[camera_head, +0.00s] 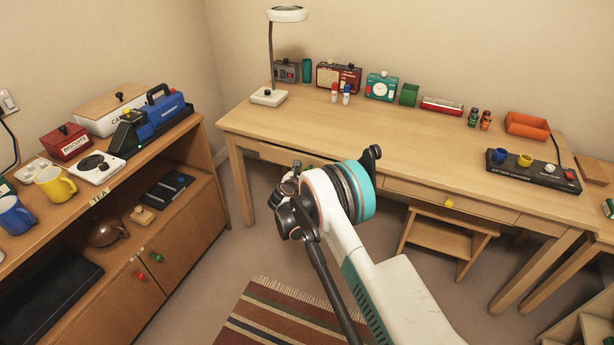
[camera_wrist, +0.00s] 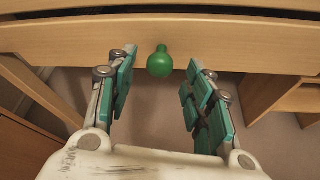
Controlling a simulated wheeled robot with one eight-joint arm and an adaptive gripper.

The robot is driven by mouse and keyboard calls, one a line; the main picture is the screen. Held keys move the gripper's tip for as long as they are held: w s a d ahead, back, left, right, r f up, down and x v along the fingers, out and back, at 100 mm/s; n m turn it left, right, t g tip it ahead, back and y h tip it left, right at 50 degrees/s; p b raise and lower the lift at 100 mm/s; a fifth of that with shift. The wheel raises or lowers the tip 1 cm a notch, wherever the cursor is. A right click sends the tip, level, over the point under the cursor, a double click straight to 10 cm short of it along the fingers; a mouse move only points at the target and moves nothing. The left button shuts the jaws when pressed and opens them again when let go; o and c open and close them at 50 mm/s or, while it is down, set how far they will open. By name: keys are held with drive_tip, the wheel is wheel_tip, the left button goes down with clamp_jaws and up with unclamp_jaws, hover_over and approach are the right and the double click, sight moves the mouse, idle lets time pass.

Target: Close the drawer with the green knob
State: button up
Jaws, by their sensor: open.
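The green knob (camera_wrist: 160,62) sits on the wooden drawer front (camera_wrist: 70,42) in the wrist view. A dark gap shows above that front, so the drawer stands partly open. My gripper (camera_wrist: 162,66) is open, with one teal-padded finger on each side of the knob; I cannot tell whether either touches it. In the head view my gripper (camera_head: 288,198) is in front of the desk's left drawer (camera_head: 268,152), and my arm hides the green knob there.
The desk (camera_head: 330,125) carries a lamp, radios and small items. Its right drawer has a yellow knob (camera_head: 449,203). A wooden step stool (camera_head: 445,240) stands below it. A cabinet (camera_head: 190,215) stands at the left, and a striped rug (camera_head: 265,320) lies on the floor.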

drive_tip(key=shift+b+x, duration=0.3)
drive_tip(key=shift+x, duration=1.1)
drive_tip(key=shift+c, duration=0.2)
